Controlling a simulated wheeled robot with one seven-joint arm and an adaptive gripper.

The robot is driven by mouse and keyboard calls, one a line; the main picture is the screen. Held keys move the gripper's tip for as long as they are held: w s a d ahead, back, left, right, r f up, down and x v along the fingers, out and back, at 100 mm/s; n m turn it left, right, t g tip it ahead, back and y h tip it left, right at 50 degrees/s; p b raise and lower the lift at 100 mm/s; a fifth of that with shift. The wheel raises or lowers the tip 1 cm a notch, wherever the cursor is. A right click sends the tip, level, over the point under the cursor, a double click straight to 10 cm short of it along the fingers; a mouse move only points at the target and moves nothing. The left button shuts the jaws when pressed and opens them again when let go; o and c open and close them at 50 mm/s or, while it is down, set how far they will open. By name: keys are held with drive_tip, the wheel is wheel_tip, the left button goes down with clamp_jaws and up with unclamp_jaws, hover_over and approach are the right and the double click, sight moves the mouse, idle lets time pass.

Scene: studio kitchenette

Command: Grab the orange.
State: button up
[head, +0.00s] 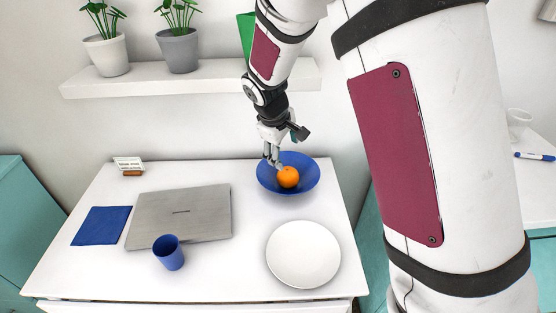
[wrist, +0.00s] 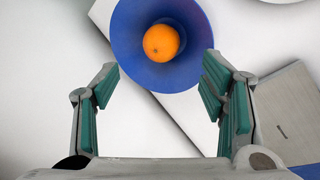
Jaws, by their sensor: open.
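The orange (head: 288,177) sits inside a blue bowl (head: 308,183) at the back right of the white table. In the wrist view the orange (wrist: 161,42) lies in the middle of the bowl (wrist: 130,62), ahead of my fingers. My gripper (head: 272,156) is above the bowl's left side in the head view. In the wrist view my gripper (wrist: 160,82) is open, with its two green-padded fingers spread apart and nothing between them. The orange is beyond the fingertips, roughly centred between them.
A white plate (head: 303,254) lies in front of the bowl. A closed grey laptop (head: 180,215), a blue cup (head: 168,253), a blue cloth (head: 101,226) and a small sign (head: 129,166) are to the left. A white shelf (head: 140,82) with potted plants hangs above.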

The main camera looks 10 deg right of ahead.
drive_tip(key=n, duration=0.1)
approach(285, 173)
drive_tip(key=x, duration=0.6)
drive_tip(key=shift+f, duration=0.3)
drive_tip(key=shift+x, duration=3)
drive_tip(key=shift+w+d+r, duration=0.15)
drive_tip(key=c, duration=0.9)
